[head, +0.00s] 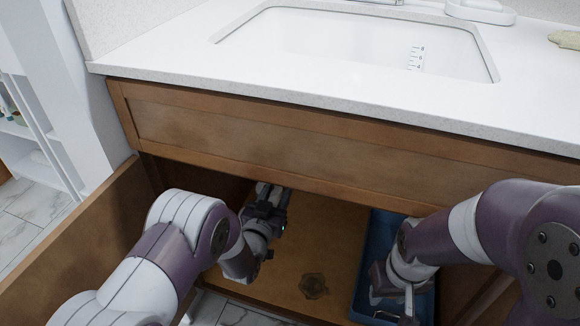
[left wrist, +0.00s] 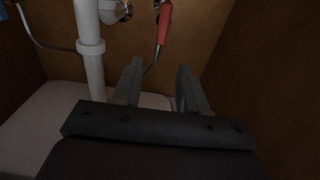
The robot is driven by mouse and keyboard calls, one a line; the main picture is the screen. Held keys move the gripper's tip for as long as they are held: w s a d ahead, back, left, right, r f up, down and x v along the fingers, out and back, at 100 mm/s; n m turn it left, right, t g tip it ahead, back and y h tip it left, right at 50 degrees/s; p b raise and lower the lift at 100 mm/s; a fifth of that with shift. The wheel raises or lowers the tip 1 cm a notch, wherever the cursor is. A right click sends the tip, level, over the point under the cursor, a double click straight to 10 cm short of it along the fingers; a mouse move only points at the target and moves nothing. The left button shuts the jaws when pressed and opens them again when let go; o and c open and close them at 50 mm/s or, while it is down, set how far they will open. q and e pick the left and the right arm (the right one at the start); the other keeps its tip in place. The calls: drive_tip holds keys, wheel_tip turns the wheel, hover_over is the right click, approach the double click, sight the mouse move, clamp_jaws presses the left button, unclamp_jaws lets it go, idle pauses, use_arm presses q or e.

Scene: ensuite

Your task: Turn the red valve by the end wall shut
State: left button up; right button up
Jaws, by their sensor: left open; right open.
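The red valve (left wrist: 164,24) is in the left wrist view, at the top just right of centre. Its red handle hangs down against the cabinet's back, with a thin hose below it. My left gripper (left wrist: 160,78) is open and empty, its two fingers pointing toward the valve from below and apart from it. In the head view my left gripper (head: 272,196) reaches into the cabinet under the counter; the valve is hidden there. My right gripper (head: 408,306) is low over the blue bin at the right; its fingers are hard to make out.
A white drain pipe (left wrist: 90,50) and a chrome fitting (left wrist: 116,11) are left of the valve. A dark cabinet wall (left wrist: 265,70) is close on the right. The blue bin (head: 376,242) stands on the cabinet floor (head: 330,235), which has a dark stain (head: 313,286). The counter (head: 300,80) overhangs.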

use_arm(q)
drive_tip(key=b+x, duration=0.5)
drive_tip(key=x, duration=0.5)
drive_tip(key=shift+w+f, duration=0.2)
drive_tip(key=shift+w, duration=0.1)
clamp_jaws()
